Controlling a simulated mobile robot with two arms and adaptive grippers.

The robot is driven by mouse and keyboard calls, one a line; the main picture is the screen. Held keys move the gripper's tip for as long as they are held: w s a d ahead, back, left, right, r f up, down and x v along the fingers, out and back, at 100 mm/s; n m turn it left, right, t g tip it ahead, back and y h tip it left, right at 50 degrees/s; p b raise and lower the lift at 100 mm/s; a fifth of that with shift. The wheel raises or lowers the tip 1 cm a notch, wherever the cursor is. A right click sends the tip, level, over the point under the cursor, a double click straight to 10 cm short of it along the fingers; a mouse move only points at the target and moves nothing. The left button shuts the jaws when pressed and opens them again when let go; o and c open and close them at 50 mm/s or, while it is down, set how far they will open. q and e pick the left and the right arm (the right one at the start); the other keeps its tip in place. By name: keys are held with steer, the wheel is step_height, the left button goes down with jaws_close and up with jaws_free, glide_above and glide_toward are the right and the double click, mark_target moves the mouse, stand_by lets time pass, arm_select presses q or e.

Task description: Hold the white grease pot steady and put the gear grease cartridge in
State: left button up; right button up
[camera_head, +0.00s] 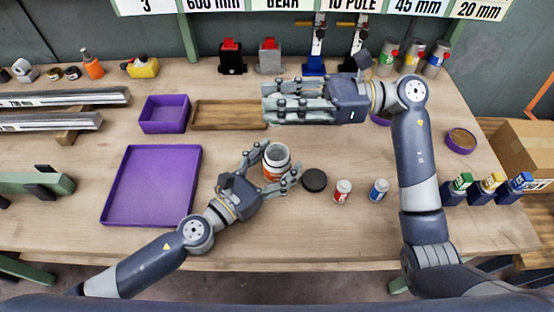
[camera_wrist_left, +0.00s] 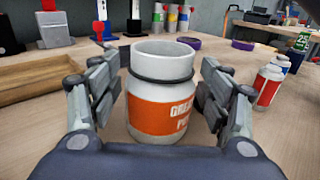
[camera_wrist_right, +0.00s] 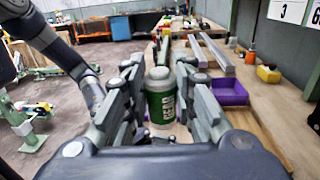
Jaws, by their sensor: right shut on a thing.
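The white grease pot (camera_head: 277,162) with an orange label stands upright and open-topped on the bench; it also shows in the left wrist view (camera_wrist_left: 162,95). My left gripper (camera_head: 276,170) is open around it, one finger on each side, with small gaps visible. My right gripper (camera_head: 266,105) is shut on the green gear grease cartridge (camera_wrist_right: 161,100), marked GEAR, seen between its fingers in the right wrist view. The right gripper is beyond the pot, pointing left.
A black lid (camera_head: 314,180), a red-labelled cartridge (camera_head: 343,191) and a blue-labelled cartridge (camera_head: 378,190) stand right of the pot. A large purple tray (camera_head: 110,204) lies left. A wooden tray (camera_head: 220,128) and a small purple bin (camera_head: 151,127) are behind it.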

arm_select(q)
steer(key=c, duration=0.8)
arm_select(e)
steer(key=f+m+t, duration=0.1)
steer(key=t, duration=0.1)
steer(key=f+m+t, duration=0.1)
steer(key=f+t, duration=0.1)
steer(key=shift+w+a+m, duration=0.2)
steer(key=shift+a+m, duration=0.1)
steer(key=shift+a, duration=0.1)
steer(key=shift+f+m+t+h, duration=0.35)
steer(key=shift+m+t, duration=0.25)
steer(key=shift+t, duration=0.4)
steer(key=shift+s+d+f+m+t, duration=0.1)
steer(key=shift+f+m+t, duration=0.05)
steer(key=shift+m+t, duration=0.45)
steer(key=shift+s+d+m+t+h, duration=0.1)
steer(key=shift+d+m+t+h, duration=0.1)
steer(key=shift+m+t+h, duration=0.35)
steer(key=shift+s+d+m+t+h, duration=0.15)
steer(key=shift+m+t+h, duration=0.1)
steer(key=shift+t, duration=0.6)
steer(key=shift+w, duration=0.1)
